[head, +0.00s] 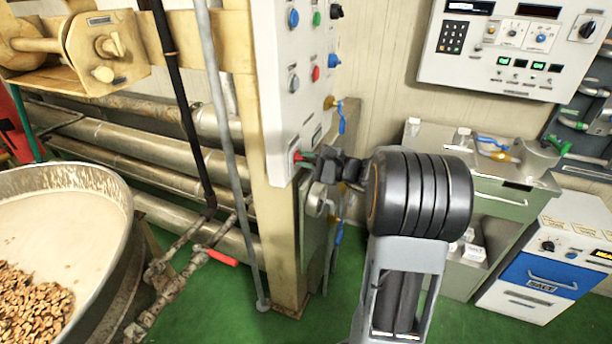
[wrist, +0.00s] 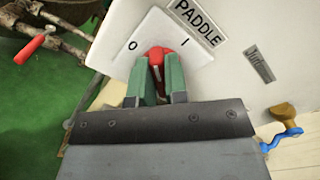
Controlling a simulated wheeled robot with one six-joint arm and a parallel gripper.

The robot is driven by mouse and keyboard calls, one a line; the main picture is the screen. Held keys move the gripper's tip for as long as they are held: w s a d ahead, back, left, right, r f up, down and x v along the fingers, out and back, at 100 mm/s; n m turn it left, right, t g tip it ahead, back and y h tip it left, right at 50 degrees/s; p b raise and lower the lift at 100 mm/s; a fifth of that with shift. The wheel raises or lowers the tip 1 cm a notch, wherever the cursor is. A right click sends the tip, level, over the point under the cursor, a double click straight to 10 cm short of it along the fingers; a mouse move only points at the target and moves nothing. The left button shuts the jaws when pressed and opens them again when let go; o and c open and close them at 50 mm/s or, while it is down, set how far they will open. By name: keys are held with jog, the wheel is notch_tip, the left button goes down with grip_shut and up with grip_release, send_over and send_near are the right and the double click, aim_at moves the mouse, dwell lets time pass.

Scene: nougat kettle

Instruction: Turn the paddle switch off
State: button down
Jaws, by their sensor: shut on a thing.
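The paddle switch has a red knob (wrist: 158,54) on a white plate (wrist: 190,56) marked 0 at the left and I at the right. A PADDLE label (wrist: 198,22) sits beside it. My gripper (wrist: 159,76) has its green fingers on both sides of the knob and is shut on it. The fingers hide much of the knob, so I cannot tell its exact setting. In the head view, the red knob (head: 297,156) is at the lower part of the white control panel (head: 282,90), and my gripper (head: 309,156) reaches it from the right.
A kettle (head: 120,215) holding a pale mass and nuts stands at the left. Coloured buttons (head: 316,73) are above the switch. A yellow valve with a blue handle (head: 342,118) sits close right of the panel. A steel cabinet (head: 505,200) stands farther right.

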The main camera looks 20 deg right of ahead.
jog(key=n+b, duration=0.2)
jog(key=b, duration=0.2)
jog(key=f+n+b, duration=0.1)
jog(key=n+b, duration=0.2)
jog(key=b, duration=0.2)
jog(key=n+b, duration=0.1)
jog(key=b, duration=0.1)
jog(key=n+b, duration=0.1)
jog(key=b, duration=0.1)
jog(key=shift+r+n, duration=0.25)
jog(key=shift+n, duration=0.15)
jog(key=shift+r, duration=0.1)
jog(key=c, duration=1.1)
grip_release()
jog(key=shift+c, duration=0.2)
jog(key=v, duration=1.3)
jog(key=shift+s+d+p, duration=0.2)
jog(key=shift+s+p, duration=0.2)
